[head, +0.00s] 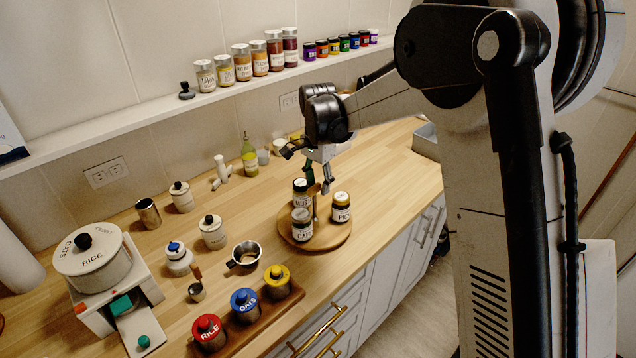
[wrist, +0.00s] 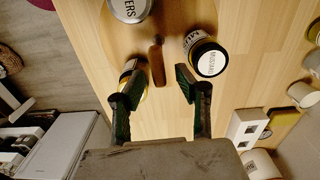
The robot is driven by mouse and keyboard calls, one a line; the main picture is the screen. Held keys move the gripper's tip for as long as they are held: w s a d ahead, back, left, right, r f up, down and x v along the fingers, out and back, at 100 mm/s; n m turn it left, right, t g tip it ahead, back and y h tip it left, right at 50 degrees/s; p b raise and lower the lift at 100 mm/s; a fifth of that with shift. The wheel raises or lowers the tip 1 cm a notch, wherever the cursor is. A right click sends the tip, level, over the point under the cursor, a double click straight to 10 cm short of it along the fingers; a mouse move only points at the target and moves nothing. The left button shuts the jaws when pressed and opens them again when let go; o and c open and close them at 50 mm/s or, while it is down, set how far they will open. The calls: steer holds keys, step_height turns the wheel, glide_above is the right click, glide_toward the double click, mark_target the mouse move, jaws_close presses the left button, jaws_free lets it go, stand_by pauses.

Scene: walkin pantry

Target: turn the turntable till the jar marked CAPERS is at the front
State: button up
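The round wooden turntable (head: 327,240) stands on the counter near its front edge, with an upright wooden handle (wrist: 157,62) on it. The CAPERS jar (head: 302,228), its label partly readable, is on the near-left side; its lid shows at the wrist view's top edge (wrist: 130,8). The MUSTARD jar (head: 300,188) is behind it, and also in the wrist view (wrist: 205,58). A third jar, marked PIC... (head: 341,208), is at the right; a finger partly hides it in the wrist view (wrist: 130,75). My gripper (head: 319,178) is open above the turntable, its fingers either side of the handle.
Left of the turntable are a small metal pan (head: 245,254) and a board with RICE (head: 208,333), OATS (head: 244,305) and yellow-lidded canisters. An oil bottle (head: 249,158) stands behind. A wall shelf (head: 150,114) holds several jars. The counter right of the turntable is clear.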

steer(key=shift+f, duration=0.2)
jaws_close()
